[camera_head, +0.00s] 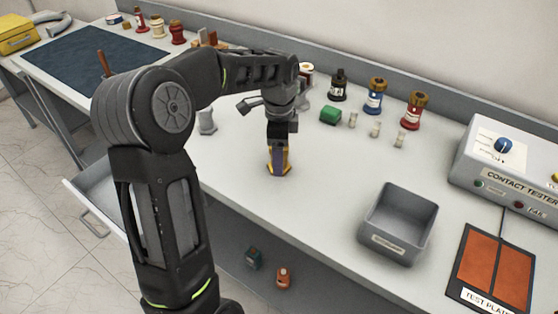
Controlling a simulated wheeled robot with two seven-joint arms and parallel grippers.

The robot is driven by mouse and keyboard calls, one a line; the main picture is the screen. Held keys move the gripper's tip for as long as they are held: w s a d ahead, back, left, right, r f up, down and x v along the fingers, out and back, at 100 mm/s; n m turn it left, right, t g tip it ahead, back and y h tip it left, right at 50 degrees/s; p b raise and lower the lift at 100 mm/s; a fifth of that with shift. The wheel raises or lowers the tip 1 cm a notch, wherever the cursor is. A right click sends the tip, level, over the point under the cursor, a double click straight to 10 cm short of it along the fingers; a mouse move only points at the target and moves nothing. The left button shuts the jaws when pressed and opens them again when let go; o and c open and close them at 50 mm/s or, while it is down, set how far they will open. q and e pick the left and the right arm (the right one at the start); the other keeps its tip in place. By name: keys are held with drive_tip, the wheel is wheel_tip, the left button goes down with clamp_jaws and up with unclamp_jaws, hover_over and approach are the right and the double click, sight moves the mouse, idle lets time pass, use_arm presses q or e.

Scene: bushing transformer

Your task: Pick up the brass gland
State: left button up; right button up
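My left arm rises in front of the bench, and its gripper (279,160) points straight down at the tabletop near the front edge. Gold-coloured sides with a dark purple middle show at the fingertips, touching or just above the surface. I cannot tell whether this is a held piece or the fingers themselves, nor how far apart the fingers are. No brass gland can be named with certainty. A small brass-toned piece (126,25) lies at the far back left. My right gripper is out of view.
A grey bin (421,248), a contact tester (512,165) and an orange test plate (496,268) are at right. An open drawer (98,192) juts out at left.

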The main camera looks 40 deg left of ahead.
use_arm(q)
clamp_jaws()
idle(0.6)
